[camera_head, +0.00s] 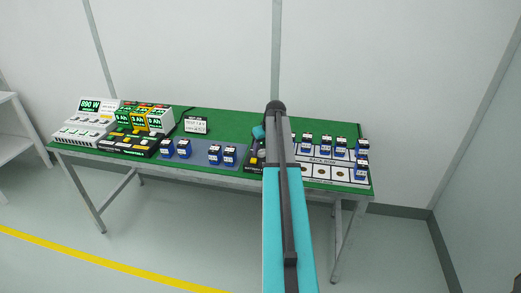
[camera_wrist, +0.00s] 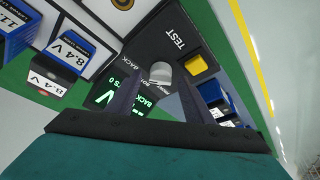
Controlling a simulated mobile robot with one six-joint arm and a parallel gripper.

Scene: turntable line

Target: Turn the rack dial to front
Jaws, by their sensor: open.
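The grey rack dial (camera_wrist: 165,68) sits on a dark tester box (camera_wrist: 190,45), with small "FRONT" and "BACK" labels beside it. A green-lit display (camera_wrist: 108,95) on the box also reads "BACK". My gripper (camera_wrist: 158,80) is open in the wrist view, its two dark fingers reaching toward the dial from below in the picture, one to each side. Whether they touch it I cannot tell. In the head view my arm hides most of the box (camera_head: 254,163), and the gripper (camera_head: 257,143) is small above it.
A yellow button (camera_wrist: 197,63) by the "TEST" label is close to the right finger. Blue batteries (camera_head: 229,155) stand left of the box; more (camera_head: 340,147) stand right, by a white tray (camera_head: 316,172). A charger stack (camera_head: 138,118) and power unit (camera_head: 92,118) fill the table's left.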

